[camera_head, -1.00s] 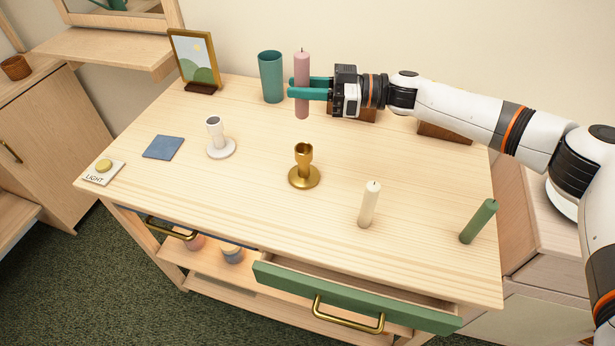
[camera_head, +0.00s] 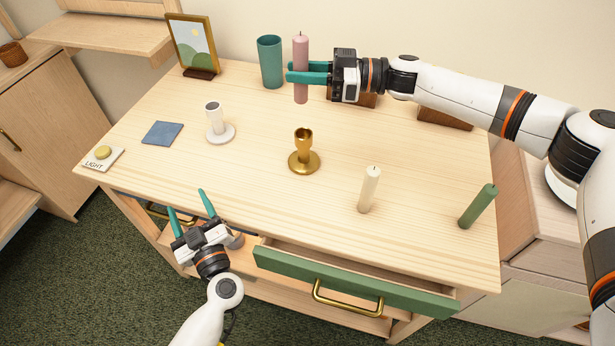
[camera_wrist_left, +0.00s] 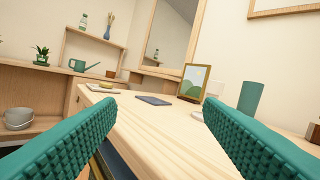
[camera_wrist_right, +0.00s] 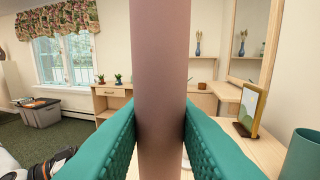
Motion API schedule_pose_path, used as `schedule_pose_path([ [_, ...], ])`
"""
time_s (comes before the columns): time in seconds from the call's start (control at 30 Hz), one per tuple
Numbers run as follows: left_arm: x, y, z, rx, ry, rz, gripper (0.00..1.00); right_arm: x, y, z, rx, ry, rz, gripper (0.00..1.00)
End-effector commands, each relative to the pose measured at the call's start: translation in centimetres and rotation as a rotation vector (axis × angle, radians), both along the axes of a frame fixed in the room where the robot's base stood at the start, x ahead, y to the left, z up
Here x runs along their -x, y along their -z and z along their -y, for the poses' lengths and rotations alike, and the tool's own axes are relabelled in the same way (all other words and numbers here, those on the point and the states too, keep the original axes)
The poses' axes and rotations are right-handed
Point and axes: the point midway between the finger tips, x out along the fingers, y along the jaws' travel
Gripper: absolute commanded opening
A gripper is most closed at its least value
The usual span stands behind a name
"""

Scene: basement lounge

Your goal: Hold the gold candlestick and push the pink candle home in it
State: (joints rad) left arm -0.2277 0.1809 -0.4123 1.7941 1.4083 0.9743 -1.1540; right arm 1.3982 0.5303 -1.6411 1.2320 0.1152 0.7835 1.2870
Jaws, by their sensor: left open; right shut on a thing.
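The gold candlestick (camera_head: 304,160) stands upright and empty near the middle of the table, with no gripper on it. The pink candle (camera_head: 301,92) is upright in my right gripper (camera_head: 308,73), near the teal cup at the back of the table. The right wrist view shows the candle's shaft (camera_wrist_right: 160,70) between the two teal fingers. My left gripper (camera_head: 190,203) is open and empty at the table's front edge, left of the candlestick and well apart from it. In the left wrist view its fingers (camera_wrist_left: 160,135) stand wide apart with nothing between them.
A white candlestick (camera_head: 214,130) and a blue cloth (camera_head: 163,133) lie left of the gold one. A cream candle (camera_head: 369,190) and a green candle (camera_head: 478,207) are to the right. A teal cup (camera_head: 271,62) stands at the back. The green drawer (camera_head: 350,280) is open in front.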

Motion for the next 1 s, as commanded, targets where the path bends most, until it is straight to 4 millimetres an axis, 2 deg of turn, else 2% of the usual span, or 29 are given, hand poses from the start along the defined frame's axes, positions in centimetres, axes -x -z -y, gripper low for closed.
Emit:
schedule_pose_path([
  [0.03,-1.3,-0.5,3.2,0.01,0.038,-0.028,0.61,0.0,0.0,0.0,0.0,0.0,0.0,0.02],
  [0.2,-3.7,-1.7,12.6,-0.032,0.191,-0.135,0.61,0.0,0.0,0.0,0.0,0.0,0.0,0.02],
  [0.3,-4.3,-2.7,17.3,-0.077,0.28,-0.174,0.61,0.0,0.0,0.0,0.0,0.0,0.0,0.02],
  [0.43,-4.4,-3.7,21.7,-0.133,0.367,-0.204,0.61,0.0,0.0,0.0,0.0,0.0,0.0,0.02],
  [0.5,-4.4,-4.1,23.2,-0.157,0.397,-0.211,0.61,0.0,0.0,0.0,0.0,0.0,0.0,0.02],
  [0.6,-4.4,-4.4,24.4,-0.177,0.422,-0.217,0.61,0.0,0.0,0.0,0.0,0.0,0.0,0.02],
  [0.73,-5.3,-4.5,24.8,-0.185,0.429,-0.22,0.61,0.0,0.0,0.0,0.0,0.0,0.0,0.02],
  [1.0,-10.0,-4.6,24.3,-0.186,0.427,-0.218,0.61,0.0,0.0,0.0,0.0,0.0,0.0,0.02],
])
